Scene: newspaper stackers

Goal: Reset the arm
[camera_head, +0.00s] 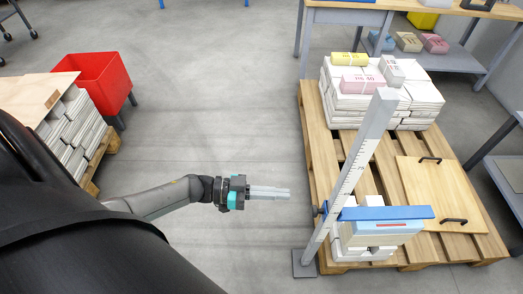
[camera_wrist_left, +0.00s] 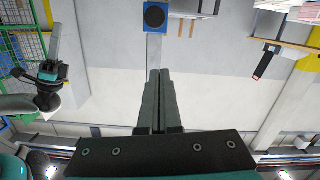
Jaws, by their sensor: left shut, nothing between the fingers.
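My left gripper (camera_head: 288,192) reaches in from the left in the head view, over the bare floor. It is shut and empty, its fingers pointing right toward the measuring post, with a gap between them. In the left wrist view the two dark fingers of this gripper (camera_wrist_left: 160,74) lie together with nothing between them. Another gripper with teal parts, which looks like my right one (camera_wrist_left: 54,42), shows small at the left of that view; its jaw gap cannot be made out.
A wooden pallet (camera_head: 316,150) carries paper stacks (camera_head: 425,97) and a board with two handles (camera_head: 440,185). A grey measuring post (camera_head: 350,172) with a blue bar (camera_head: 385,213) stands at its near left. A red bin (camera_head: 100,75) and another stack stand at left. Floor between is clear.

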